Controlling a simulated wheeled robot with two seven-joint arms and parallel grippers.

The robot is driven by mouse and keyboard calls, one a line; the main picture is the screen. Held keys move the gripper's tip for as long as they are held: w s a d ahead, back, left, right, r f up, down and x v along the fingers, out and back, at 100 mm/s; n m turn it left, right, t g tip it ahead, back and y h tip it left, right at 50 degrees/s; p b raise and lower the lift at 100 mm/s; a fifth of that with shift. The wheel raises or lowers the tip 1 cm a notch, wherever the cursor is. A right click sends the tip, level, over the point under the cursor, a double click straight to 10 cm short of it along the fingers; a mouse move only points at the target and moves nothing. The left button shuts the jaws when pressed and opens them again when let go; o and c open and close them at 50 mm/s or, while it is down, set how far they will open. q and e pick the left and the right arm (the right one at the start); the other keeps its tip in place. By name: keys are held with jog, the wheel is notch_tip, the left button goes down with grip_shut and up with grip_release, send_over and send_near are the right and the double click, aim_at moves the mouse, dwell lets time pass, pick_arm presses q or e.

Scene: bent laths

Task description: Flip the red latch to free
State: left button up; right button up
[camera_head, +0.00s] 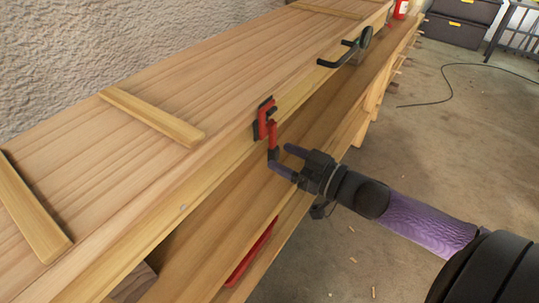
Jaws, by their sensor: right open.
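The red latch (270,119) is mounted on the front edge of the wooden bench (225,165), with a dark backing plate behind it. Its lower red arm hangs down the bench front. My right gripper (280,158) is just below the latch, with its fingers apart. One finger tip is at or very near the lower end of the latch arm; I cannot tell if they touch. Nothing is between the fingers that I can make out. My left gripper is not in view.
Wooden strips (152,117) lie across the bench top. A black handle-like clamp (345,52) sticks out farther along the front edge. A lower shelf runs under the top, with a red object (252,252) below. Dark boxes (462,22) and a cable (447,85) are at the back right.

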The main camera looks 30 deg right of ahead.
aim_at(277, 155)
jog(key=shift+b+x, duration=0.4)
jog(key=shift+x, duration=1.2)
grip_shut()
